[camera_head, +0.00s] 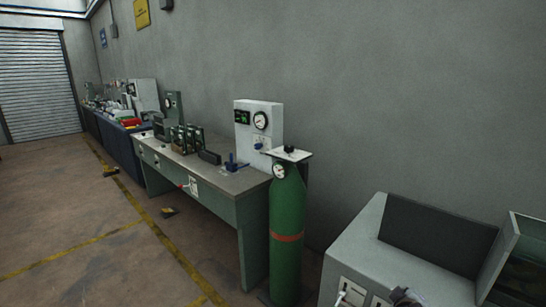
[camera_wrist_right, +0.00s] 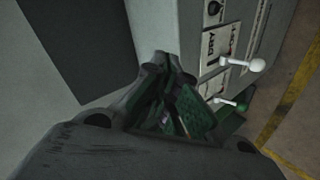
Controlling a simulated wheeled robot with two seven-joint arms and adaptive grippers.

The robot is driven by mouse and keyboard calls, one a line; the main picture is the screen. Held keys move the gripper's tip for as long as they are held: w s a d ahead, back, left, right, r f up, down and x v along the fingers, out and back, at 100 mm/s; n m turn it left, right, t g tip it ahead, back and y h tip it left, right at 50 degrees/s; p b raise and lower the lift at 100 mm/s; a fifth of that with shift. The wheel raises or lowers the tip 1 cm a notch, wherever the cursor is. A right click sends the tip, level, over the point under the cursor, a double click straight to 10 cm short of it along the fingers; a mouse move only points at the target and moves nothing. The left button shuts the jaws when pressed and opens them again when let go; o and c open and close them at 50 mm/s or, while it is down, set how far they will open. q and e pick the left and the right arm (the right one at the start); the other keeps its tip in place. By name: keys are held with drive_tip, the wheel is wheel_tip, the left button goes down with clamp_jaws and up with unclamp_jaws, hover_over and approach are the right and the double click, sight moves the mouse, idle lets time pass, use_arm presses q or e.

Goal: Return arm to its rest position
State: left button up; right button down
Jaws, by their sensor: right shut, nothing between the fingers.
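My right gripper (camera_head: 407,296) shows as a small dark shape at the bottom edge of the head view, over the front edge of the grey-green cabinet (camera_head: 352,250). In the right wrist view the dark fingers of the gripper (camera_wrist_right: 165,62) are close together, and nothing is held. They are beside the front of the cabinet (camera_wrist_right: 158,22). A label plate (camera_wrist_right: 212,50) and a white-knobbed lever (camera_wrist_right: 256,65) are just to the right of the fingers. Green parts show between and behind the fingers, partly hidden. My left gripper is not in view.
A tall green gas cylinder (camera_head: 288,215) stands left of the cabinet. A workbench (camera_head: 205,178) with instruments and a gauge box (camera_head: 258,118) runs along the wall. The floor (camera_head: 70,220) at left is open, with yellow lines.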

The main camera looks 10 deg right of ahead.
drive_tip(key=s+a+f+m+g+y, duration=0.15)
drive_tip(key=s+a+f+y, duration=0.35)
drive_tip(key=a, duration=0.6)
drive_tip(key=s+a+f+g+y, duration=0.3)
drive_tip(key=s+a+f, duration=0.45)
drive_tip(key=a, duration=0.25)
wheel_tip(320, 180, down, 29)
drive_tip(key=d, duration=0.2)
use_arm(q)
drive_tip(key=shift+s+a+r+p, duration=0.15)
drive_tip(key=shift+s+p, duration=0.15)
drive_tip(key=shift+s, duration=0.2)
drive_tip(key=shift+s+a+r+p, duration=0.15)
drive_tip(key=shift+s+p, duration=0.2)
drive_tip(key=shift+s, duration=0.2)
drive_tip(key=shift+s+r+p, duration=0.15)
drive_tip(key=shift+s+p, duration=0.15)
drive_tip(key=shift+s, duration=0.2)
use_arm(e)
drive_tip(key=s+d+f+g, duration=0.1)
drive_tip(key=s+d+f, duration=0.3)
drive_tip(key=s+f, duration=0.6)
drive_tip(key=s+d+f+g, duration=0.1)
drive_tip(key=s+d+f, duration=0.3)
drive_tip(key=s+f, duration=0.6)
drive_tip(key=shift+s+f+h, duration=0.2)
drive_tip(key=shift+s+h, duration=0.2)
drive_tip(key=shift+s, duration=0.7)
drive_tip(key=shift+d+n, duration=0.1)
drive_tip(key=shift+n, duration=0.15)
